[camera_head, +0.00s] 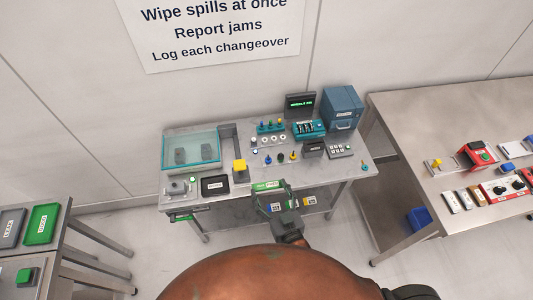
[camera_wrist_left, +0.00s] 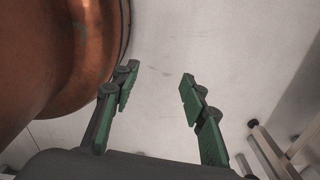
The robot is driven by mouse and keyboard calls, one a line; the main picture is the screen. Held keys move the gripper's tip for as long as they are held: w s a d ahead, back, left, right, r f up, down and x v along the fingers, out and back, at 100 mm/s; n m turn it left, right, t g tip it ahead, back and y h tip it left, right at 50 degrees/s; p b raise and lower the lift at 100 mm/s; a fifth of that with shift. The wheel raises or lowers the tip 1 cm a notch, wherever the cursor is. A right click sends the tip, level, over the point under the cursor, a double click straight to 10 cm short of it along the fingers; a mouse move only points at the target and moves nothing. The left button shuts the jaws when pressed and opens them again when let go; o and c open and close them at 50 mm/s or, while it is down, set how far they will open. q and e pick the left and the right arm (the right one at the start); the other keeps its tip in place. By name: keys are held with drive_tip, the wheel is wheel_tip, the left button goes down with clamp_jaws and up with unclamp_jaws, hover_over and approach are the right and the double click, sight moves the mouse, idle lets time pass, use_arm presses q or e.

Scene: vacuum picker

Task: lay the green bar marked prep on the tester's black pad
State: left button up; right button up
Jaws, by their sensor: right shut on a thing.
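The green bar (camera_head: 267,185) with a white label is held in my right gripper (camera_head: 271,190), just off the front edge of the grey table. The label is too small to read surely. A flat black pad (camera_head: 215,186) with a white label lies at the table's front left, left of the held bar and apart from it. Nothing is seen lying on the pad. My left gripper (camera_wrist_left: 155,90) is open and empty above the pale floor in the left wrist view; it is not made out in the head view.
Near the pad stand a small grey device (camera_head: 177,188), a yellow-topped post (camera_head: 239,167) and a teal-framed clear case (camera_head: 191,149). A blue box (camera_head: 342,107) stands at the back right. Another table (camera_head: 402,122) is at right; green and grey trays (camera_head: 41,224) lie at left.

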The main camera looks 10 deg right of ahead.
drive_tip(key=w+d+f, duration=0.2)
drive_tip(key=w+f, duration=0.3)
drive_tip(key=w, duration=0.4)
drive_tip(key=b, duration=0.2)
hover_over(271, 177)
drive_tip(key=s, duration=0.1)
drive_tip(key=f, duration=0.4)
drive_tip(key=shift+s+a, duration=0.1)
drive_tip(key=shift+s, duration=0.1)
drive_tip(key=shift+w+f, duration=0.5)
drive_tip(key=shift+f, duration=0.05)
use_arm(q)
drive_tip(key=shift+s+a+f+b, duration=0.15)
drive_tip(key=shift+f+b, duration=0.5)
drive_tip(key=shift+f, duration=1.15)
use_arm(e)
drive_tip(key=shift+w+d+f, duration=0.1)
drive_tip(key=shift+f, duration=0.75)
drive_tip(key=shift+w+d+f, duration=0.1)
drive_tip(key=shift+f, duration=0.75)
drive_tip(key=shift+f, duration=0.1)
drive_tip(key=o, duration=1.1)
drive_tip(key=shift+c, duration=0.2)
